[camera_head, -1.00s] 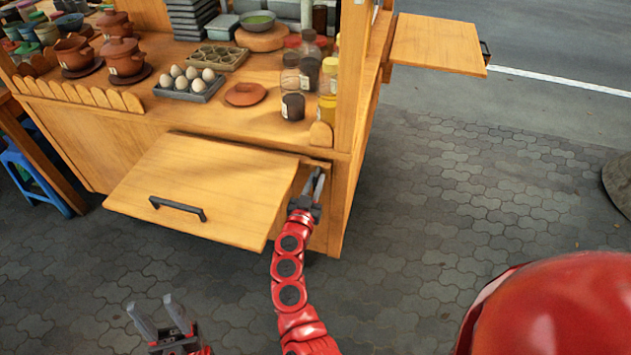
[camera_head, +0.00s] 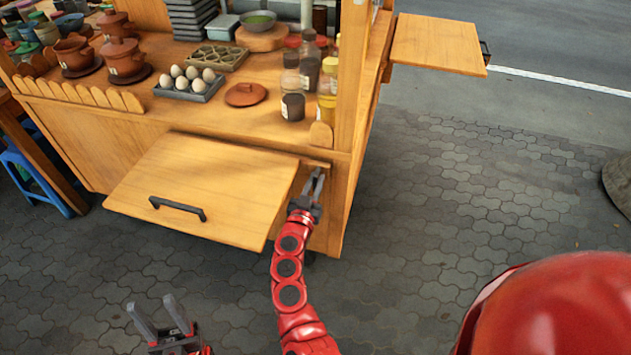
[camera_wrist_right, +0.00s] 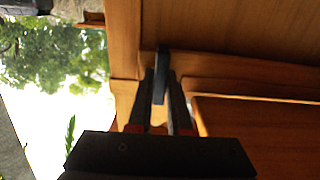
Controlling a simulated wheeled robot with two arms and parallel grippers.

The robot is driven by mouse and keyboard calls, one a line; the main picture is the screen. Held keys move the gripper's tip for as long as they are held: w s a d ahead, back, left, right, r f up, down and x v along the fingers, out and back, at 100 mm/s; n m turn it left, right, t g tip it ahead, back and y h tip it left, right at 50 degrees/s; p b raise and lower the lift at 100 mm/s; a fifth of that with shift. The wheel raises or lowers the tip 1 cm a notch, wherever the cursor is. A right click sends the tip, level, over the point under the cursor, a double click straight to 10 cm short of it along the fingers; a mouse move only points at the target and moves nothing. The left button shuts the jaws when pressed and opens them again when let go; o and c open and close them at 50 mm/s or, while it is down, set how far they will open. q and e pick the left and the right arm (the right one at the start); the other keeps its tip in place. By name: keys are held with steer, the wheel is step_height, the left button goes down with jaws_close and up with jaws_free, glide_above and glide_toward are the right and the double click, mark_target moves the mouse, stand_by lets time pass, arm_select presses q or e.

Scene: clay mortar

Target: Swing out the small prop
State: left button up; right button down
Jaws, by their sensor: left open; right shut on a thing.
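A small dark prop (camera_wrist_right: 160,72) stands out at the cart's wooden front in the right wrist view, between the fingers of my right gripper (camera_wrist_right: 162,100). In the head view my right gripper (camera_head: 314,184) is at the front of the cart, just right of the fold-out wooden panel (camera_head: 215,180) and below the counter edge. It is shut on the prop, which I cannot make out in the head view. My left gripper (camera_head: 158,318) is open and empty, low over the paving, with its fingers apart.
The panel has a black handle (camera_head: 178,208) and sticks out left of my right gripper. The counter (camera_head: 235,105) above holds eggs in a tray (camera_head: 190,90), jars (camera_head: 292,105) and clay pots. A side shelf (camera_head: 438,45) juts out right. The paving (camera_head: 460,190) is open there.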

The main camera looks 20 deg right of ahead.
stand_by(0.4)
steer(key=v, duration=0.1)
steer(key=p+v, duration=0.1)
steer(key=v, duration=0.1)
steer(key=a+p+v, duration=0.1)
steer(key=v, duration=0.1)
steer(key=shift+w, duration=0.2)
steer(key=c, duration=0.8)
jaws_free()
steer(key=shift+c, duration=0.2)
steer(key=v, duration=1.7)
steer(key=shift+s+a, duration=0.2)
